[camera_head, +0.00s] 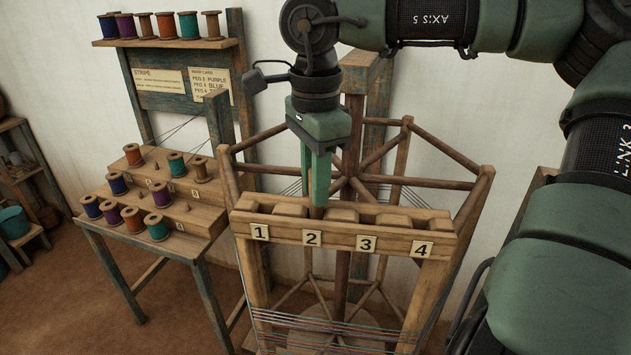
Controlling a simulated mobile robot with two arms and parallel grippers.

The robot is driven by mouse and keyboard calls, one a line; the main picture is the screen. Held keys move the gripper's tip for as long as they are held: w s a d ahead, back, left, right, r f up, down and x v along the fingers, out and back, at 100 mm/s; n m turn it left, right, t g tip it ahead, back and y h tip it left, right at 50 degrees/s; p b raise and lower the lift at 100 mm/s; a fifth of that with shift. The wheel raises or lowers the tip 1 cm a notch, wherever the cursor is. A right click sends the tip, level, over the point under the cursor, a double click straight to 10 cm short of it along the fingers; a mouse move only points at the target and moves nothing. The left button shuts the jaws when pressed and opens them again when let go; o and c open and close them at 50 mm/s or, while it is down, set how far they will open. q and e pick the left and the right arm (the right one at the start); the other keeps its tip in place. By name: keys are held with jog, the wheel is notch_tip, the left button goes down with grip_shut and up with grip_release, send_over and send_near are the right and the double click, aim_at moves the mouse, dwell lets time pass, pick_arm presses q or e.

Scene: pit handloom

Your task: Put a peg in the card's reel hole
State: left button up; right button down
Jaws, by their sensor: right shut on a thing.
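My right gripper (318,192) points straight down over the back of the reel's numbered rail (338,239), above and between labels 2 and 3. Its fingers are shut on a small brown peg (317,212), of which only a short tip shows below them. The fingers hide the rest, and I cannot tell whether the tip touches the rail or enters a hole. The rail carries labels 1 to 4, with wooden blocks behind them. The warp card (209,84) hangs on the back board, its lower lines partly cut off. My left gripper is not in view.
A stepped rack (190,213) at the left holds several coloured spools and bare pegs. A shelf (165,42) above holds more spools. Slanted wooden reel arms (447,150) stand around my gripper. Coloured threads (330,330) cross the reel low down. A blue bucket (14,222) stands far left.

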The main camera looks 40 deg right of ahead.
jog(key=c, duration=1.2)
grip_release()
jog(key=o, duration=0.4)
notch_tip(320, 180, up, 5)
jog(key=p, duration=0.4)
jog(key=shift+r, duration=1)
